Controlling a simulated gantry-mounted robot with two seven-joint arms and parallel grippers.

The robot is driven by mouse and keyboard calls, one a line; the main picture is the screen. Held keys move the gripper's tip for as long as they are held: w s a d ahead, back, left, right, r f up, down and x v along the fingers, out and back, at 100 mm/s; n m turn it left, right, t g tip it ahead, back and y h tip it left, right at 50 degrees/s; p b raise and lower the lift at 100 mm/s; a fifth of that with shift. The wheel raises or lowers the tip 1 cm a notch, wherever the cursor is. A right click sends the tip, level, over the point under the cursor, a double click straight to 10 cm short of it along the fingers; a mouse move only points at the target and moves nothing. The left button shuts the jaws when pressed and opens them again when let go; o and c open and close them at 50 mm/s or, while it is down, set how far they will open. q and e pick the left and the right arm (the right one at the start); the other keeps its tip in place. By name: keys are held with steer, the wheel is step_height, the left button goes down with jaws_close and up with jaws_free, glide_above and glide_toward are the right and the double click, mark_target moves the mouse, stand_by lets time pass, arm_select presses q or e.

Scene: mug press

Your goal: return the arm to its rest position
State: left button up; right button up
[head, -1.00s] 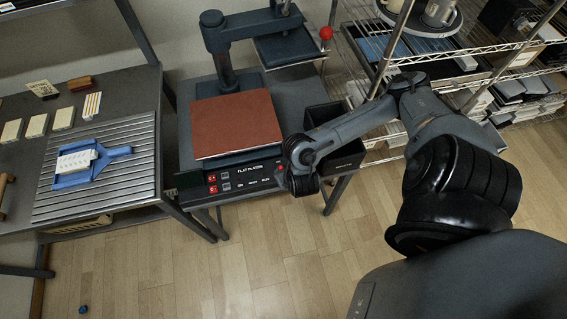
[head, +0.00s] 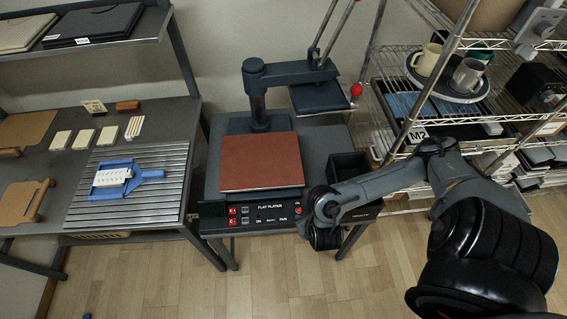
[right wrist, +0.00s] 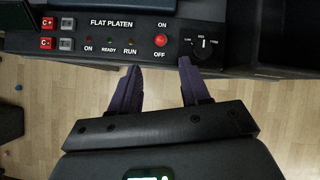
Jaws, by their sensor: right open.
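My right arm (head: 385,183) comes in from the right in the head view and bends down in front of the press. Its gripper itself is mostly hidden there behind the wrist. In the right wrist view my right gripper (right wrist: 158,85) has its two purple fingers apart and nothing between them. The fingertips are near the front panel of the press (right wrist: 110,42), below the ON/OFF button (right wrist: 161,40). I cannot tell whether they touch it. My left gripper is not in view.
The press has a brown platen (head: 260,161) and a red-knobbed lever (head: 356,90). A dark bin (head: 347,166) sits at its right. A wire shelf holds a tray with mugs (head: 466,75). A bench at left carries a blue holder (head: 113,178).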

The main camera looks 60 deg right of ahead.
steer(key=s+a+f+m+g+y, duration=0.1)
steer(key=s+a+m+y, duration=0.15)
steer(key=a, duration=0.65)
steer(key=s+a+f+m+g+y, duration=0.1)
steer(key=s+a+m+y, duration=0.2)
steer(key=a, duration=0.7)
step_height(320, 180, up, 3)
steer(key=a+m, duration=0.3)
steer(key=m, duration=0.4)
steer(key=w+d+r+m, duration=0.4)
steer(key=d+m, duration=0.4)
steer(key=m, duration=0.6)
steer(key=shift+r, duration=0.35)
steer(key=shift+d, duration=0.1)
